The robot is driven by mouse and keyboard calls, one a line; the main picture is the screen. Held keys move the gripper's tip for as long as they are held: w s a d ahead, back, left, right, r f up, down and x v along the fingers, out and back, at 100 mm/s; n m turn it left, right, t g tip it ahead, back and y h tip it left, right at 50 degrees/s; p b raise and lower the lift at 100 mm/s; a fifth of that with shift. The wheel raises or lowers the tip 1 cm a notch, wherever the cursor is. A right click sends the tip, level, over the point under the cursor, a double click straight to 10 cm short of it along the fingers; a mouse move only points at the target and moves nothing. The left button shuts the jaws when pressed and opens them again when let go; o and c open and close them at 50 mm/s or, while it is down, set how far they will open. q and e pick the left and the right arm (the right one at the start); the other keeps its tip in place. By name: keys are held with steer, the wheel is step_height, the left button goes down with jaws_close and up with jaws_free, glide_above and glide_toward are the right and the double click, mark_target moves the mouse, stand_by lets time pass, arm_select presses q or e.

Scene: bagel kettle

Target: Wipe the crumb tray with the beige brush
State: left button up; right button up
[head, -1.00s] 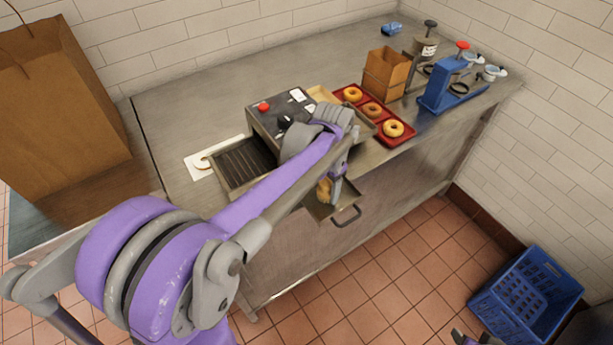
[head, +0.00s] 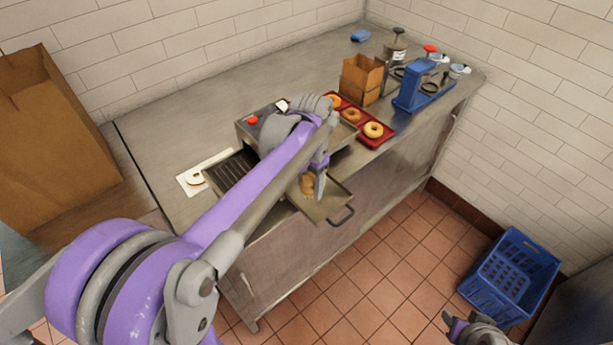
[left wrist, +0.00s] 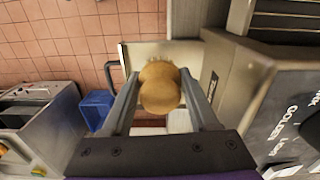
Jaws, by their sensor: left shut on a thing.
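The crumb tray (head: 326,208) is a shallow metal tray with a dark handle, pulled out from the front of the toaster machine (head: 262,122). It also shows in the left wrist view (left wrist: 150,50). My left gripper (head: 316,184) is over the tray, shut on the beige brush (head: 307,183). In the left wrist view the rounded tan brush (left wrist: 160,90) sits between the two fingers, its bristle end toward the tray. I cannot tell whether the bristles touch the tray. My right gripper (head: 468,328) is at the bottom right edge, far from the tray; its opening is unclear.
A red tray (head: 388,137) with bagels lies right of the machine. A cardboard box (head: 361,79) and a blue stand (head: 421,88) are farther back. A paper bag (head: 55,145) stands left. A blue crate (head: 510,277) is on the floor.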

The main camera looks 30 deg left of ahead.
arm_select(q)
steer(key=shift+r+p, duration=0.35)
steer(key=shift+r, duration=0.7)
